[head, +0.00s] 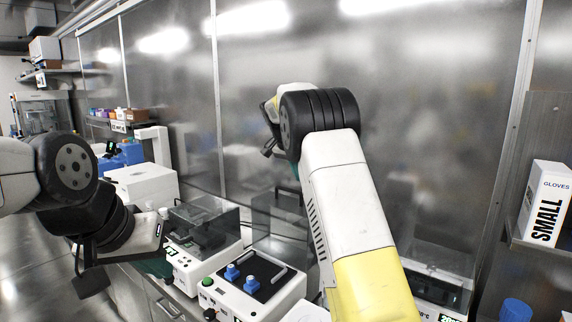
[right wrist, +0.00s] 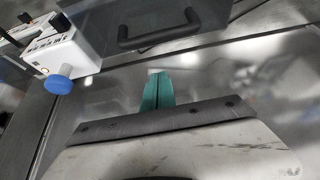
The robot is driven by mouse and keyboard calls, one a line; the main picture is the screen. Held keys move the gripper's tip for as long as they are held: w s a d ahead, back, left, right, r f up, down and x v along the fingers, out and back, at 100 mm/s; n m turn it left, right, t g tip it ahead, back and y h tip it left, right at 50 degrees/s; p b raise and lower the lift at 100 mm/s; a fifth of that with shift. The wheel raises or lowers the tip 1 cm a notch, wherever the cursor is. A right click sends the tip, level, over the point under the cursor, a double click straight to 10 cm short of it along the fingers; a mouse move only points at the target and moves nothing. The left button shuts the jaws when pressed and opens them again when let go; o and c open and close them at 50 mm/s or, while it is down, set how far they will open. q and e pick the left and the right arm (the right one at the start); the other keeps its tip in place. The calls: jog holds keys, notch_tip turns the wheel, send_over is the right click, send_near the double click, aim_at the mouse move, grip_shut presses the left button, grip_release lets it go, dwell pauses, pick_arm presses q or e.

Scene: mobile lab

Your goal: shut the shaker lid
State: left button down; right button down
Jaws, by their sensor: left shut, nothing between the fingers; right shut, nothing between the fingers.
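The shaker (head: 247,308) is a white box on the bench in the head view, with a black platform carrying blue pieces. A clear lid (head: 277,212) appears to stand raised behind the platform, partly covered by my right arm. My left gripper (head: 160,268) is at the left, beside the bench front and left of the shaker; its green fingers are shut and empty. My right gripper (right wrist: 157,76) shows green fingers together, with nothing between them. A dark see-through panel with a black handle (right wrist: 160,30) is beyond those fingertips; I cannot tell whether it is the shaker lid.
Another white device (head: 190,265) with a smoky cover stands left of the shaker. A clear-covered device (head: 440,263) is to the right. A metal wall (head: 430,120) rises behind the bench. A glove box (head: 546,205) sits on a right shelf. A blue knob (right wrist: 58,84) shows in the wrist view.

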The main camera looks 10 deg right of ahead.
aim_at(293, 202)
jog(key=shift+s+a+f, duration=0.75)
jog(key=shift+f, duration=0.15)
jog(key=shift+s+a+f, duration=0.2)
jog(key=shift+s+a, duration=0.15)
jog(key=shift+s, duration=0.05)
